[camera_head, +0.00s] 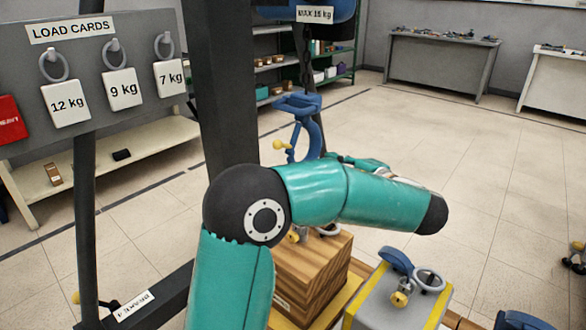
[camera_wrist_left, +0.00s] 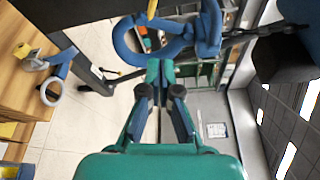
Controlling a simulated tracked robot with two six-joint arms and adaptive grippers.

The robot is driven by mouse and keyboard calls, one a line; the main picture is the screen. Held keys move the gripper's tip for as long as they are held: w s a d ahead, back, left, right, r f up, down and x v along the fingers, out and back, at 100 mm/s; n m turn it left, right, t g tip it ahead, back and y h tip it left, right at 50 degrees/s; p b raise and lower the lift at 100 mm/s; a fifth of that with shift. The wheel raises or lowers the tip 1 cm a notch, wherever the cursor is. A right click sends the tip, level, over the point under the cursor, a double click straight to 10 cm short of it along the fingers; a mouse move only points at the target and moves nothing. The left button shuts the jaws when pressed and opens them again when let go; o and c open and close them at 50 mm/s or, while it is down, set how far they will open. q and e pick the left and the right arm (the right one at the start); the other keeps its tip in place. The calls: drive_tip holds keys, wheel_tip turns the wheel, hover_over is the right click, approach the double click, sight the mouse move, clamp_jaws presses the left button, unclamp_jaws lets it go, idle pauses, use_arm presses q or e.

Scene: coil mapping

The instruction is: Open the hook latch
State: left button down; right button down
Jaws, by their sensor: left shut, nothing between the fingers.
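The blue hook (camera_head: 314,140) hangs from a dark chain right of the dark post. A yellow knob (camera_head: 280,145) sticks out at its left side, at the latch. In the left wrist view the hook (camera_wrist_left: 150,58) fills the upper middle, curving just beyond my fingertips, and the yellow knob (camera_wrist_left: 152,8) is at the top edge. My left gripper (camera_head: 340,158) is partly hidden behind my teal arm, close to the hook's lower right. In the left wrist view my left gripper (camera_wrist_left: 160,70) is shut and empty; whether it touches the hook is unclear. My right gripper is out of view.
A wooden block (camera_head: 310,275) with a ring and a grey box (camera_head: 385,305) with yellow edges stand below my arm. The dark post (camera_head: 222,90) and the load-card board (camera_head: 90,70) are at the left. Open floor (camera_head: 470,130) lies to the right.

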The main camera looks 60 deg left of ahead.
use_arm(q)
drive_tip(key=shift+f, duration=0.4)
drive_tip(key=s+a+b, duration=0.2)
drive_tip(key=s+a, duration=0.1)
drive_tip(key=a, duration=0.8)
drive_tip(key=shift+s+b, duration=0.35)
drive_tip(key=shift+w+d+r, duration=0.1)
